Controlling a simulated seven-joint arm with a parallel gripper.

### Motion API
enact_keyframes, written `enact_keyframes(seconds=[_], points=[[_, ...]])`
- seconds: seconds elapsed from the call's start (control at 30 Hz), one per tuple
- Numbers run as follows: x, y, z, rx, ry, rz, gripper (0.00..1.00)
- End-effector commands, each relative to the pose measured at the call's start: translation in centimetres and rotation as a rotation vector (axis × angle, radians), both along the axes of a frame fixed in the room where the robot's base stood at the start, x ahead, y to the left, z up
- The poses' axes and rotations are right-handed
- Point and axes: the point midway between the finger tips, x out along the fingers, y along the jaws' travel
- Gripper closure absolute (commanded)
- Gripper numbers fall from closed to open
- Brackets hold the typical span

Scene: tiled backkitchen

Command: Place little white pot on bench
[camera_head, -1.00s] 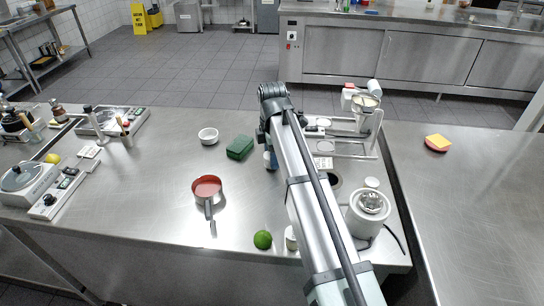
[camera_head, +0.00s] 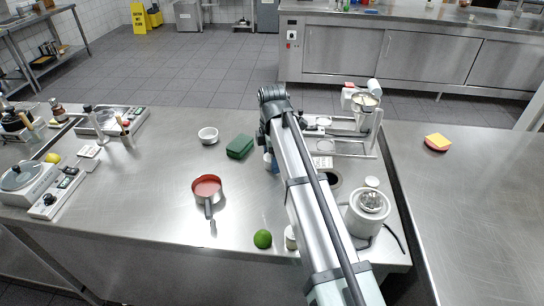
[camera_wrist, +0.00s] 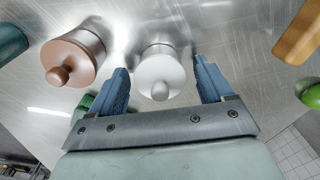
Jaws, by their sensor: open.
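The little white pot (camera_wrist: 157,72) shows in the wrist view with a round lid and a knob. It stands on the steel bench top (camera_wrist: 232,60). My gripper (camera_wrist: 161,66) is open, with one blue finger on each side of the pot in the picture. Gaps show between the pot and both fingers, and the fingers are not shut on it. In the head view my arm covers most of this area. Only a bit of blue at my gripper (camera_head: 270,162) shows beside the arm, and I cannot make out the pot there.
A copper lidded pot (camera_wrist: 77,57) stands close left of the white pot. A wooden item (camera_wrist: 299,35) and a green fruit (camera_wrist: 311,94) lie at right. Bare steel surrounds the saucepan.

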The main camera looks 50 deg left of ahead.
Motion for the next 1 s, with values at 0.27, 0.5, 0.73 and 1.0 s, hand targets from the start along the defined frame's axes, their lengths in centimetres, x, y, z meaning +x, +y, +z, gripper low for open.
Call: enact_keyframes(seconds=[0.27,0.5,0.73,1.0], points=[[0.1,0.1,2.8,0.002,-0.001,0.000,0.20],[0.1,0.1,7.3,0.002,-0.001,0.000,0.20],[0.0,0.1,10.6,0.001,0.000,0.000,0.20],[0.0,0.0,12.2,0.000,0.000,0.000,0.20]])
